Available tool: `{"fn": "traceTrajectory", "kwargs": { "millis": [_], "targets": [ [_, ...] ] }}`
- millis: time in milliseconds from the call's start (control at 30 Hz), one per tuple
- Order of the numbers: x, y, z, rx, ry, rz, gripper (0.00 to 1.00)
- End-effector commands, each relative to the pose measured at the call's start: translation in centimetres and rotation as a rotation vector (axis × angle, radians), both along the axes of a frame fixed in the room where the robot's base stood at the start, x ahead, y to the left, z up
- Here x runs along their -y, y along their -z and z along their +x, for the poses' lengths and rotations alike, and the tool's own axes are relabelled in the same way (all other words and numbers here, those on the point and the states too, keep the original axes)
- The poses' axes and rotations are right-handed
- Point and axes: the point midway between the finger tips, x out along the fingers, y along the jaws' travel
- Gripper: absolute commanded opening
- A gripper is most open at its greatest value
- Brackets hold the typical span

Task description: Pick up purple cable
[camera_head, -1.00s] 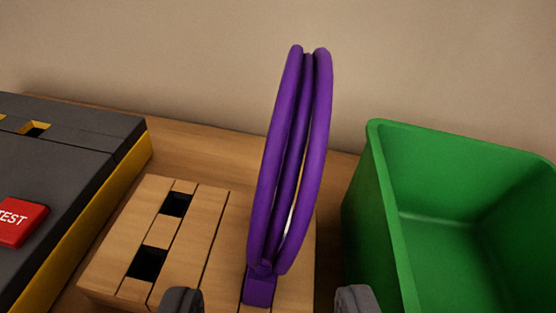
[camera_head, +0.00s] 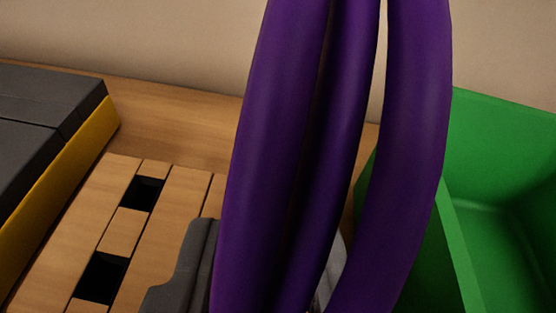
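The purple cable (camera_head: 270,150), a coil of thick loops, stands very close in front of the camera. It fills the middle of the view, and its top and lower end run out of the frame. My gripper (camera_head: 268,262) is at the lower middle, around the cable's lower part. Its dark left finger shows just left of the loops, partly covered by them. A small grey patch between the loops may be the right finger, which is otherwise hidden. I cannot see whether the fingers press on the cable.
A slatted wooden block (camera_head: 125,230) with dark square holes lies at the lower left. A green bin (camera_head: 460,265) stands at the right, partly behind the cable. Bare wooden table and a beige wall lie behind.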

Motion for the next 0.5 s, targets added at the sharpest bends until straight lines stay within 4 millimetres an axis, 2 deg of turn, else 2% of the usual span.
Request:
{"fn": "traceTrajectory", "kwargs": {
  "millis": [33,67,500],
  "targets": [
    [0.02,-0.01,0.01,0.000,0.000,0.000,0.07],
    [0.02,-0.01,0.01,0.000,0.000,0.000,0.00],
    [0.04,-0.36,0.01,0.001,0.001,0.000,0.00]
  ]
}}
